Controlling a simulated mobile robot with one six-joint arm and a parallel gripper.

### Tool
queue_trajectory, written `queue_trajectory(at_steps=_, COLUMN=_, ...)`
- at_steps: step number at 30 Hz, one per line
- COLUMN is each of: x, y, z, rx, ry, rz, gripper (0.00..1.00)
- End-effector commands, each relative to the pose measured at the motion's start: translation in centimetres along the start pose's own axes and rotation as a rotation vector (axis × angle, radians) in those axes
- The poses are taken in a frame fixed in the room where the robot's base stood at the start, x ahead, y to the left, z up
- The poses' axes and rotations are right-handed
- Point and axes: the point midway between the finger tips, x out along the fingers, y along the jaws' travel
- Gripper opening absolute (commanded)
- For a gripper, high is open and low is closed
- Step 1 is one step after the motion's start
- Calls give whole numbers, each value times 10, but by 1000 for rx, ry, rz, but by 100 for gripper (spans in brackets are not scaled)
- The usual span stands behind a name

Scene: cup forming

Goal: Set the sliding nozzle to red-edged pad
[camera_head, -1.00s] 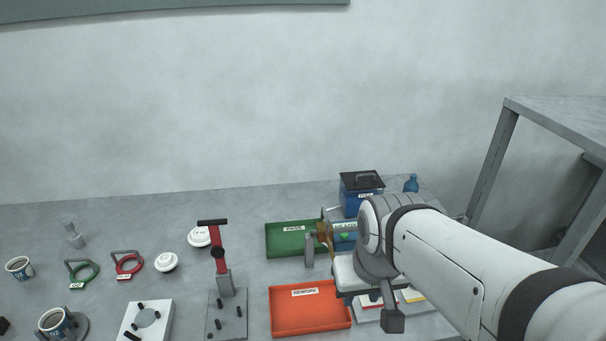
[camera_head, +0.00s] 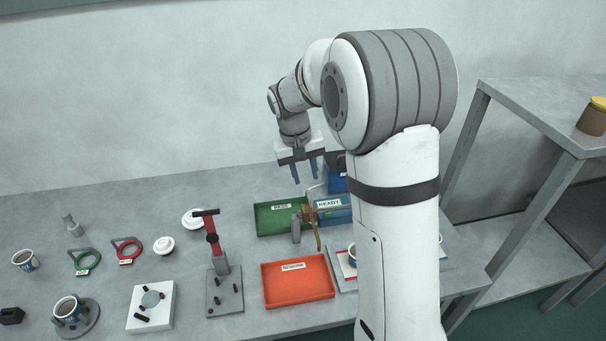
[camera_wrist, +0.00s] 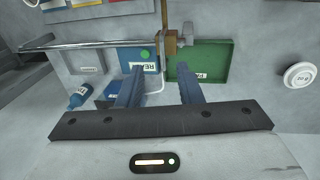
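The brass sliding nozzle (camera_head: 308,213) sits toward the left end of a rail beside the READY sign, with a thin brass piece hanging down from it. In the wrist view the brass block (camera_wrist: 170,43) is on a silver rod, beyond my fingers and not touched.
A green PASS tray (camera_head: 275,220) and an orange REWORK tray (camera_head: 297,282) lie left of the rail. A red-handled toggle press (camera_head: 217,250) stands farther left. A blue bin (camera_head: 337,184) is behind. A grey shelf (camera_head: 540,110) rises at right.

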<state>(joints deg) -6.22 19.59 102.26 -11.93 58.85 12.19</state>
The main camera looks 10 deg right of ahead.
Motion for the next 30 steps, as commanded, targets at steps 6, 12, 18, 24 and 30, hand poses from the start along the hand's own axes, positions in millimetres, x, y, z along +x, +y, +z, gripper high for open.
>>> queue_trajectory(at_steps=6, x=10, y=-4, z=-20, rx=0, ry=-17, rz=19, gripper=33)
queue_trajectory(at_steps=12, x=37, y=-4, z=-19, rx=0, ry=-21, rz=20, gripper=33)
queue_trajectory(at_steps=18, x=68, y=-3, z=-19, rx=1, ry=-20, rz=20, gripper=33)
queue_trajectory(at_steps=24, x=84, y=-2, z=-19, rx=1, ry=-18, rz=19, gripper=33)
queue_trajectory(at_steps=30, x=86, y=-2, z=-19, rx=2, ry=-17, rz=19, gripper=33)
